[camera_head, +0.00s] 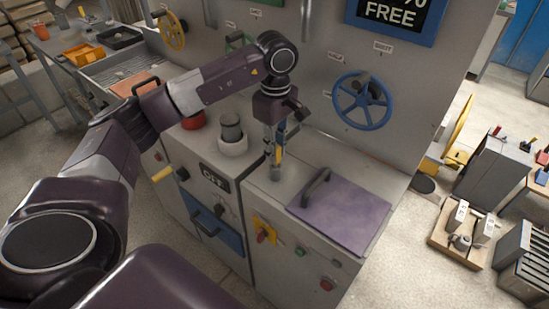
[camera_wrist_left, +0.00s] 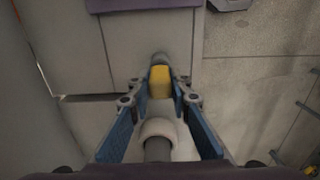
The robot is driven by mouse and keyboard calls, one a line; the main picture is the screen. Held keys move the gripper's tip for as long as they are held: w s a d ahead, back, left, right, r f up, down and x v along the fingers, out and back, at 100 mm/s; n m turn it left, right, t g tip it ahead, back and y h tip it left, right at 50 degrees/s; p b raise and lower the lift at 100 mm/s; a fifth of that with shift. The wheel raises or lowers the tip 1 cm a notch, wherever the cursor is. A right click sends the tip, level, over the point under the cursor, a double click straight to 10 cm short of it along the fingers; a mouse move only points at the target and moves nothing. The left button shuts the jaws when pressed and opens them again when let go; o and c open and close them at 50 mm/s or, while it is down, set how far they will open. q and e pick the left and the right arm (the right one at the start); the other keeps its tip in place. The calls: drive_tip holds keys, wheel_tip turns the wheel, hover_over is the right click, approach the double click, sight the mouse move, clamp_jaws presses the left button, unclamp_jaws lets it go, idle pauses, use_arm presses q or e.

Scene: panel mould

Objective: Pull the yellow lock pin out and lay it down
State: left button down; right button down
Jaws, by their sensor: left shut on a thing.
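The yellow lock pin (camera_head: 278,155) is upright between the fingers of my left gripper (camera_head: 281,146). Its lower end meets a short grey post or socket (camera_head: 275,173) on the cabinet top; I cannot tell how far it sits inside. In the left wrist view the yellow pin (camera_wrist_left: 160,82) shows between the blue fingers of my left gripper (camera_wrist_left: 160,90), which is shut on it. My right gripper is not in view.
A purple lid (camera_head: 345,215) with a dark handle lies right of the pin. A blue handwheel (camera_head: 363,101) is on the panel behind. Bare cabinet top (camera_head: 250,190) surrounds the post.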

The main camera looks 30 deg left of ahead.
use_arm(q)
drive_tip(key=shift+r+p, duration=1.75)
drive_tip(key=shift+r, duration=1.35)
drive_tip(key=shift+r+p, duration=1.2)
drive_tip(key=shift+r, duration=0.8)
